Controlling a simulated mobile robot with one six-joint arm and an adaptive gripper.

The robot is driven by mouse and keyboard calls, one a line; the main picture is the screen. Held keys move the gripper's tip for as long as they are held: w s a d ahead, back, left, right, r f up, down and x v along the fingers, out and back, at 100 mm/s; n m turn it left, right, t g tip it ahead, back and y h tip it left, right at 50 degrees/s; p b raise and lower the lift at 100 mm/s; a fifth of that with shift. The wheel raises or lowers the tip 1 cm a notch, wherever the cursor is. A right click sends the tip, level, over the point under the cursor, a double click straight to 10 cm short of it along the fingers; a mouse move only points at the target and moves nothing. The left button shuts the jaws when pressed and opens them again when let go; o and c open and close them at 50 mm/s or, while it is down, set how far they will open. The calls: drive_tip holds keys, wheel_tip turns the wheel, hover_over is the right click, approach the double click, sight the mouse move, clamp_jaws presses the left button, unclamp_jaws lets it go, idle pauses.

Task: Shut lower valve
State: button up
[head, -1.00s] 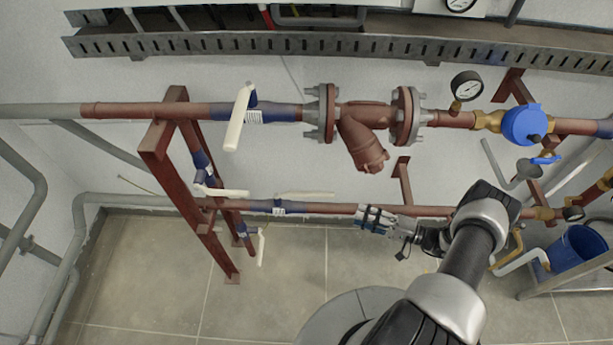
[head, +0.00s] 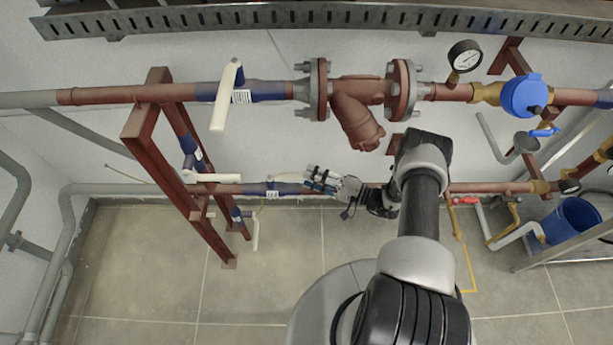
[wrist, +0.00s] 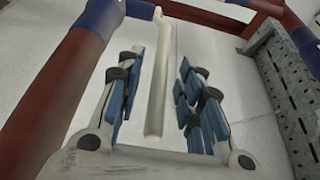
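The lower valve (head: 268,188) is a blue body on the lower horizontal red pipe. Its long cream handle (head: 287,177) lies along the pipe and points right. My gripper (head: 312,178) is at the free right end of this handle. In the wrist view the handle (wrist: 155,85) runs lengthwise between the blue-padded fingers of my gripper (wrist: 157,80). The fingers are apart, with gaps on both sides of the handle. Whether the handle is fully at finger depth is hard to tell.
The upper pipe's valve handle (head: 227,97) hangs downward above. A red steel frame (head: 170,165) stands left, with a further cream handle (head: 212,177) by it. A flanged strainer (head: 358,110) and gauge (head: 464,56) are above right. A blue bucket (head: 570,222) stands right.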

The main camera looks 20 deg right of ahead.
sight(298, 176)
drive_tip(key=shift+x, duration=1.3)
drive_tip(key=shift+c, duration=0.4)
clamp_jaws()
